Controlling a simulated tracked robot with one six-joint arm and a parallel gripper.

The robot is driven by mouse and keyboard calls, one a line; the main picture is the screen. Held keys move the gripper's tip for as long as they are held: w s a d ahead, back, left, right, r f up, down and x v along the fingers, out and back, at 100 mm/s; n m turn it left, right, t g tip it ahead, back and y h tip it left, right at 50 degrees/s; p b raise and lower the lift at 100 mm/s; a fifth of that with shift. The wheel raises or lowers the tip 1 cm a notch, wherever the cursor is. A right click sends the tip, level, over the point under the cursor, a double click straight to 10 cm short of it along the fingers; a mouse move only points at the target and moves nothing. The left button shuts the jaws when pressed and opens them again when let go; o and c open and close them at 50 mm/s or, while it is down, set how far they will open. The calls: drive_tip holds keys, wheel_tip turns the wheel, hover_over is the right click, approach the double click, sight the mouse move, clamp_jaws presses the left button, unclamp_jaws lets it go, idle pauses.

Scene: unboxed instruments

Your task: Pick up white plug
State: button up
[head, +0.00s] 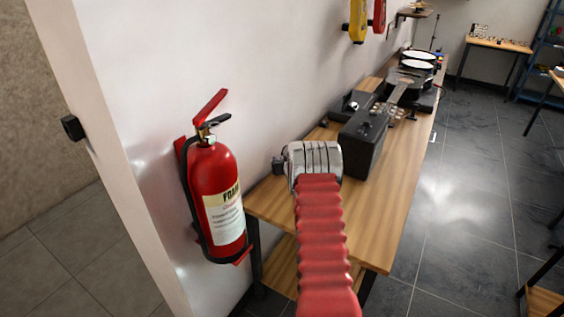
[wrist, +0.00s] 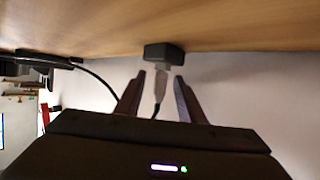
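The white plug (wrist: 160,84) shows in the wrist view, just below a small black block (wrist: 164,53) and apparently joined to it; a dark cable runs from its lower end. My gripper (wrist: 158,78) is open. One finger stands on each side of the plug, with a visible gap on both sides. In the head view, my red ribbed arm reaches over the wooden table to its silver wrist; the fingers and the white plug cannot be made out there.
The wooden table (head: 372,252) stands along the white wall. A black amplifier-like box (head: 364,143) is close to the right of my wrist, with a guitar (head: 398,92) beyond. A red fire extinguisher (head: 217,190) hangs on the wall to the left. Dark floor is free at right.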

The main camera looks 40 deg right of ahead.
drive_tip(key=shift+c, duration=0.3)
clamp_jaws()
idle(0.3)
